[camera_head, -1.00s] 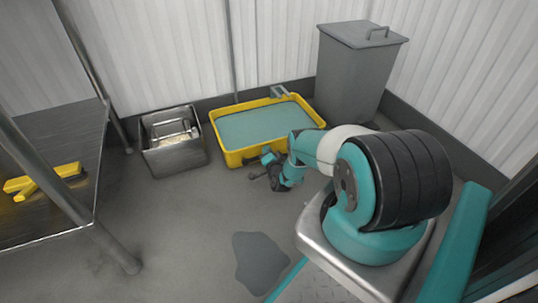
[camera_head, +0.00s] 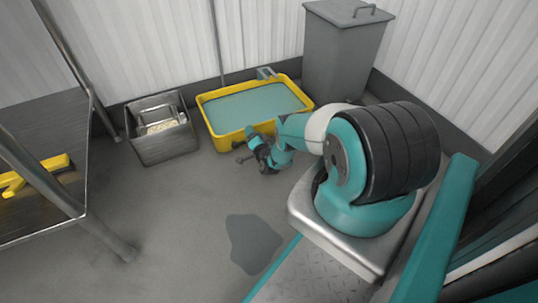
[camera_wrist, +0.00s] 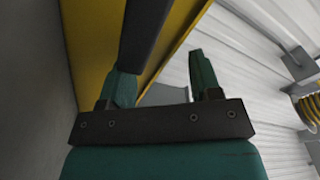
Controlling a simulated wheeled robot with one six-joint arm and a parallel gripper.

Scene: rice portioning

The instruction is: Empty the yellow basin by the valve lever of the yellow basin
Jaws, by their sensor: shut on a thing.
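The yellow basin (camera_head: 232,137) stands on the floor against the back wall, filled with blue-grey water (camera_head: 255,105). My gripper (camera_head: 243,157) is low at the basin's front side, close to its outer wall. In the wrist view, the yellow basin wall (camera_wrist: 90,50) is close behind the fingers. There my gripper (camera_wrist: 165,75) is shut on a dark bar, the valve lever (camera_wrist: 147,35), which lies against the left finger. The lever's pivot and the valve outlet are hidden.
A metal sink box (camera_head: 165,148) with pale grains inside stands left of the basin. A grey lidded bin (camera_head: 340,60) stands to its right. A metal table (camera_head: 50,120) holds a yellow object (camera_head: 38,175). A dark wet patch (camera_head: 253,245) lies on otherwise open floor.

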